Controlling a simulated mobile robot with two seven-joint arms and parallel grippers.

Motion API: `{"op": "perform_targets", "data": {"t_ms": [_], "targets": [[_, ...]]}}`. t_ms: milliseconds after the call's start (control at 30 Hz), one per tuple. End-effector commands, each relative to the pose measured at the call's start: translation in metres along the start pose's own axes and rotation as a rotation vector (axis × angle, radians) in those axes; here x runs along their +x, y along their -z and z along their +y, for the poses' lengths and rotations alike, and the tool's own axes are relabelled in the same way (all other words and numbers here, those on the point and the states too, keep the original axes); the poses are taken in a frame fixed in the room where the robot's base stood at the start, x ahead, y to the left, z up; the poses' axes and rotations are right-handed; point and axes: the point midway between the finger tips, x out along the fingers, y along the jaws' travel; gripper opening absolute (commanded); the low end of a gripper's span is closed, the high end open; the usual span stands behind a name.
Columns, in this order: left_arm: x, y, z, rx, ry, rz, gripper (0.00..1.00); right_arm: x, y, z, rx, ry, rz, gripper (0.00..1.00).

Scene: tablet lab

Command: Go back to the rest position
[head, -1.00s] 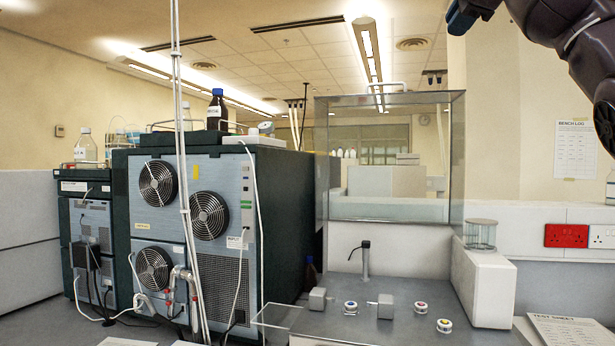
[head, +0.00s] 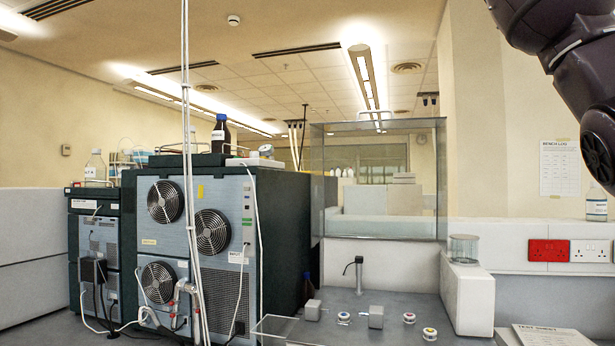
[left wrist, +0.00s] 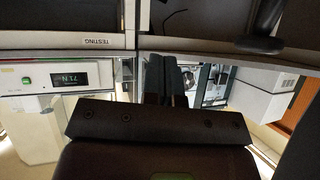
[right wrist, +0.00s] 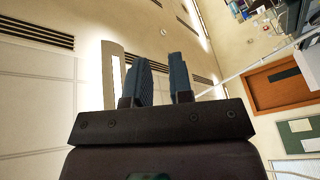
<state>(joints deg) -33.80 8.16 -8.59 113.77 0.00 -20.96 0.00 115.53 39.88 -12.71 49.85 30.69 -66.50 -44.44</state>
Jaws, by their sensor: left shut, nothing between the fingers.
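In the head view my right arm (head: 565,70) is raised at the upper right, and its gripper is outside that view. In the right wrist view my right gripper (right wrist: 166,78) has its two dark fingers apart with a gap between them, and nothing is held. In the left wrist view my left gripper (left wrist: 168,80) has its fingers together, with nothing between them. My left arm does not show in the head view.
A bench with a clear glass shield (head: 378,180) stands ahead, with small grey blocks (head: 376,317) and round vials on it. A tall fan-backed instrument (head: 210,250) is at left. In the left wrist view, a lit display (left wrist: 70,77) appears upside down.

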Motion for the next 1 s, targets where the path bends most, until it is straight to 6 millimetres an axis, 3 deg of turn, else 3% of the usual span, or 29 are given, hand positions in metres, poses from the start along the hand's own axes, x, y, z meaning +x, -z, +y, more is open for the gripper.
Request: {"op": "perform_targets", "data": {"t_ms": [133, 267, 400, 700, 1000], "targets": [[-0.004, -0.007, -0.001, -0.002, 0.003, -0.014, 0.00, 0.014, 0.010, -0.027, 0.052, -0.076, 0.076, 0.20], [-0.006, -0.011, -0.001, -0.003, 0.004, -0.022, 0.00, 0.028, 0.008, -0.057, 0.093, -0.113, 0.131, 0.20], [-0.006, -0.011, -0.001, -0.003, 0.004, -0.022, 0.00, 0.047, -0.005, -0.104, 0.140, -0.129, 0.189, 0.20], [-0.005, -0.009, -0.001, -0.003, 0.003, -0.018, 0.00, 0.079, -0.068, -0.232, 0.256, -0.101, 0.280, 0.20], [-0.004, -0.007, 0.000, -0.002, 0.002, -0.014, 0.00, 0.076, -0.149, -0.358, 0.377, -0.038, 0.311, 0.20]]}}
